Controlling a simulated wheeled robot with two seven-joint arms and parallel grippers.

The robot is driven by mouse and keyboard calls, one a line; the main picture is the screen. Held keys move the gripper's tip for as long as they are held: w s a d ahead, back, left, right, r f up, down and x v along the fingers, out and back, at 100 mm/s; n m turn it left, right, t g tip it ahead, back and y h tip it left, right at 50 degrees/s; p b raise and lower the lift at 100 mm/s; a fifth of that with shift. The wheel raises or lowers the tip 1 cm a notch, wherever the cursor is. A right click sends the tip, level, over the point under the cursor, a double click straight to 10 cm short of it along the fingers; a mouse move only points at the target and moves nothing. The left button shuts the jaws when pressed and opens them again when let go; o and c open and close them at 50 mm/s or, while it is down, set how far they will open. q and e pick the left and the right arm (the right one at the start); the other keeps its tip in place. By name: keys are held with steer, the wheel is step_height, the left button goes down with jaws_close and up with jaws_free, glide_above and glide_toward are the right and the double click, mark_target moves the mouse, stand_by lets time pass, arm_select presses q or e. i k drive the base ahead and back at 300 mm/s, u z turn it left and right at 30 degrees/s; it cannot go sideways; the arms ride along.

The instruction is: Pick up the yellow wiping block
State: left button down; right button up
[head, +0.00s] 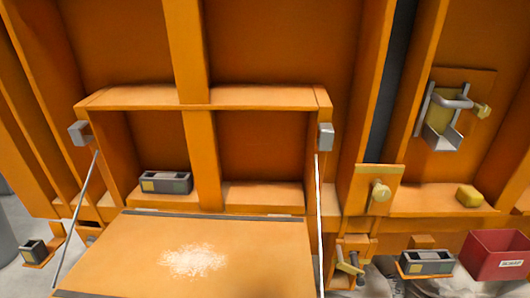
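The yellow wiping block (469,195) is a small block resting on the orange ledge (430,200) at the right, below a grey metal bracket. Its top and front faces show, and nothing covers it. Neither of my grippers is in the head view, and nothing touches the block.
A red bin (494,256) stands below the block at the right. A grey bracket (440,138) with a handle and a yellow knob (381,191) stick out from the wall.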

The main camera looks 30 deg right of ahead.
mark_target(468, 197)
steer(key=z, duration=4.05)
steer(key=i, duration=1.1)
steer(key=u, duration=0.15)
